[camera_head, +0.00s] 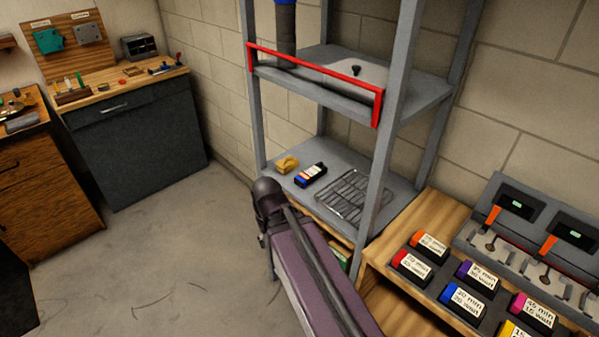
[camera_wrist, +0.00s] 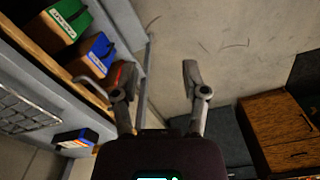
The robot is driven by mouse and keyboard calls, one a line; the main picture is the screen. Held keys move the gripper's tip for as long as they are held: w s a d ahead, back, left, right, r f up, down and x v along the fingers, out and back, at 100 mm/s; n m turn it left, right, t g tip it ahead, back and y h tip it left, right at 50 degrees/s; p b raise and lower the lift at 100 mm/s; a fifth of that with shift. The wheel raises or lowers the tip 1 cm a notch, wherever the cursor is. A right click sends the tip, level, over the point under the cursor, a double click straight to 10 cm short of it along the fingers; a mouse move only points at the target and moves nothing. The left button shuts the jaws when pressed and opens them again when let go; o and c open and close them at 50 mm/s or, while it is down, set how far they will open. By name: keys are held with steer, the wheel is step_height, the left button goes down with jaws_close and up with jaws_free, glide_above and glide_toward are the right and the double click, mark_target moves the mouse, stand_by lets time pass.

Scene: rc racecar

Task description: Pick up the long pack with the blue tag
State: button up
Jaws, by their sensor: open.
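A dark pack with a blue end and a white label (camera_head: 311,175) lies on the lower level of the grey shelf rack in the head view. It also shows in the wrist view (camera_wrist: 76,138), at the lower left. Another dark pack with a blue tag (camera_head: 462,300) sits among several coloured-tag packs on the bench at the right. My gripper (camera_wrist: 158,82) is open and empty in the wrist view, its fingers wide apart over the floor beside the rack. It is apart from the shelf pack. In the head view my arm stands in front of the rack and the fingers are not clear.
A yellow object (camera_head: 287,164) and a wire rack (camera_head: 352,194) lie beside the shelf pack. Grey posts and a red rail (camera_head: 312,72) bound the shelf. Green (camera_wrist: 64,22) and blue (camera_wrist: 93,56) bins stand near the gripper. The floor (camera_head: 150,260) at left is clear.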

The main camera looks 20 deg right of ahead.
steer(key=shift+w, duration=0.2)
steer(key=shift+o, duration=0.2)
steer(key=o, duration=0.6)
steer(key=shift+w+d+f, duration=0.1)
steer(key=shift+w, duration=0.05)
steer(key=shift+c, duration=0.2)
steer(key=w+d+m+t+h+b, duration=0.2)
steer(key=w+d+m+h+b, duration=0.3)
steer(key=w, duration=0.6)
steer(key=w+d+m+t+h+b, duration=0.2)
steer(key=w+d+m+h+b, duration=0.4)
steer(key=w+m, duration=0.3)
steer(key=shift+w+d+r+t+h, duration=0.3)
steer(key=shift+w+d+r+h, duration=0.1)
steer(key=shift+w+h, duration=0.55)
steer(key=shift+f, duration=0.1)
